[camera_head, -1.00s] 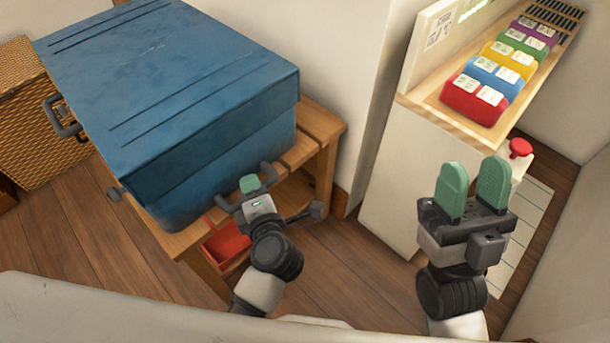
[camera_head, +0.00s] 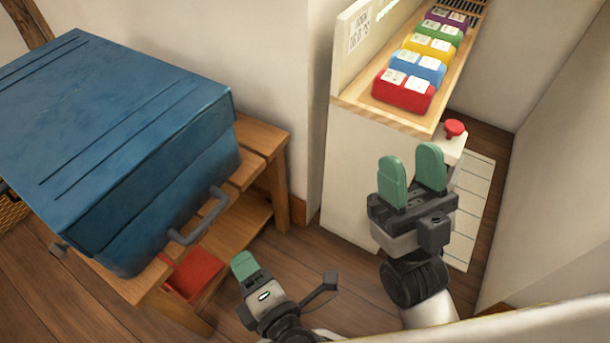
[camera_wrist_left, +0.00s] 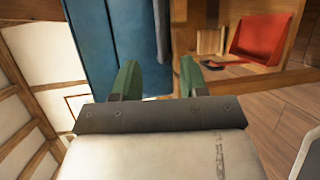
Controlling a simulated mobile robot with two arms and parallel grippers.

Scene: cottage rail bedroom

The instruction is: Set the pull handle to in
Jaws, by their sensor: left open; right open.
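A red round knob (camera_head: 454,129) sits on a small white block beside the cream cabinet in the head view. A grey bar handle (camera_head: 203,218) sticks out from the front of a blue chest (camera_head: 190,165). I cannot tell for certain which is the pull handle, nor its setting. My right gripper (camera_head: 411,176) is open and empty, left of and nearer than the knob, pointing up. My left gripper (camera_head: 245,266) is low, right of the chest handle and apart from it. In the left wrist view its green fingers (camera_wrist_left: 159,80) are apart with nothing between them.
The chest rests on a wooden bench (camera_head: 262,140) with a red bin (camera_head: 194,273) below. The cream cabinet (camera_head: 362,180) carries several coloured blocks (camera_head: 418,65). White walls close in at right. Wood floor (camera_head: 330,250) is free between bench and cabinet.

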